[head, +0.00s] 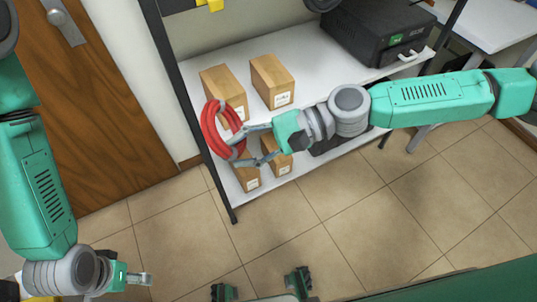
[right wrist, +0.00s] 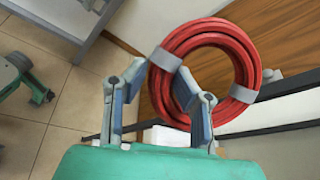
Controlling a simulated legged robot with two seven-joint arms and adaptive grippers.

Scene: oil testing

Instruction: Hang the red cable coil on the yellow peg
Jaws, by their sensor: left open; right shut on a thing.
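The red cable coil (head: 210,130) hangs in the air in front of the shelf's left end in the head view. My right gripper (head: 238,148) is shut on the coil's near side. In the right wrist view the coil (right wrist: 205,32), with grey bands around it, stands upright by the right finger of my right gripper (right wrist: 160,78). The yellow peg (head: 213,5) shows only partly at the top edge of the head view, above and apart from the coil. My left gripper (head: 138,279) is open and empty at the lower left, far from the coil.
The white shelf (head: 300,58) has dark posts; its left post (head: 186,90) is close to the coil. Cardboard boxes (head: 271,80) stand on both levels, just behind the coil and gripper. A black machine (head: 375,30) sits at right. A wooden door (head: 95,110) is at left. Floor in front is clear.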

